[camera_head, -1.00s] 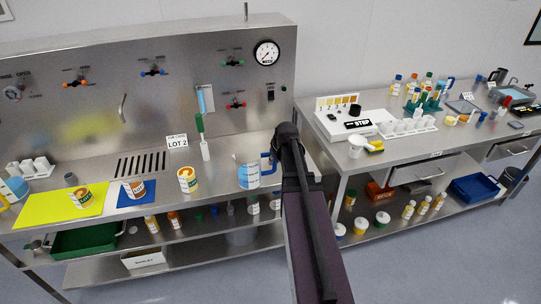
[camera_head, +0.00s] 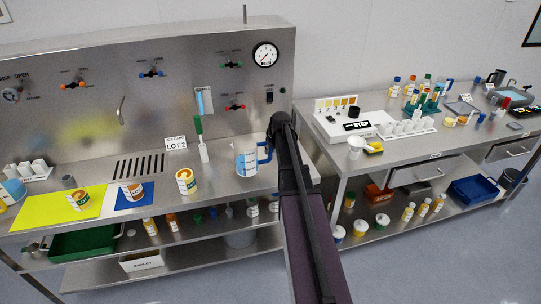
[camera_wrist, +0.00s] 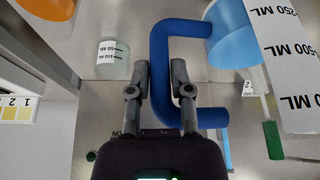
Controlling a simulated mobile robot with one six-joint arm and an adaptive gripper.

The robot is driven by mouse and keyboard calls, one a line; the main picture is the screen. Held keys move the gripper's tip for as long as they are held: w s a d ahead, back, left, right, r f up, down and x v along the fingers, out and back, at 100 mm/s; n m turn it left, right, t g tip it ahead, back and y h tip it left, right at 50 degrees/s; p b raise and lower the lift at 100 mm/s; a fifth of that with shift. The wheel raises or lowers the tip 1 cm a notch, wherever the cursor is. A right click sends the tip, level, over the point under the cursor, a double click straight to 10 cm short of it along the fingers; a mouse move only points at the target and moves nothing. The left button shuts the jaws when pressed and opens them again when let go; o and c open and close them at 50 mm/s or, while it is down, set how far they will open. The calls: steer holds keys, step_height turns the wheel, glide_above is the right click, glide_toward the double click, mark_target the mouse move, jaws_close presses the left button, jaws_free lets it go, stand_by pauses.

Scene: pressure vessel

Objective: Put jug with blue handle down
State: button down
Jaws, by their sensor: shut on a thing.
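The jug with blue handle (camera_head: 246,160) is a clear measuring jug with blue contents, upright over the right part of the sink-side steel counter (camera_head: 215,186). I cannot tell whether its base touches the counter. In the wrist view the jug (camera_wrist: 288,70) is at the right with its 250 ML and 500 ML marks showing, partly cut off. My gripper (camera_wrist: 160,75) has a finger on each side of the blue handle's (camera_wrist: 160,60) long bar and is shut on it. In the head view my arm hides most of my gripper (camera_head: 276,135).
An orange-and-white tub (camera_head: 185,182) stands left of the jug. A green-handled brush (camera_head: 203,150) and the LOT 2 sign (camera_head: 176,143) are behind. A blue mat (camera_head: 134,198) and yellow mat (camera_head: 60,207) hold more tubs. A steel back panel (camera_head: 150,100) rises behind the counter.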

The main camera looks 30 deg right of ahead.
steer(key=shift+w+d, duration=0.2)
steer(key=shift+w, duration=0.15)
steer(key=shift+w+f+b, duration=0.2)
steer(key=shift+f+b, duration=1.6)
steer(key=shift+b, duration=0.05)
steer(key=shift+f, duration=0.2)
steer(key=c, duration=0.5)
jaws_free()
steer(key=shift+r, duration=0.1)
steer(key=shift+c, duration=0.2)
steer(key=shift+r, duration=0.15)
steer(key=p+v, duration=1.1)
steer(key=v, duration=0.1)
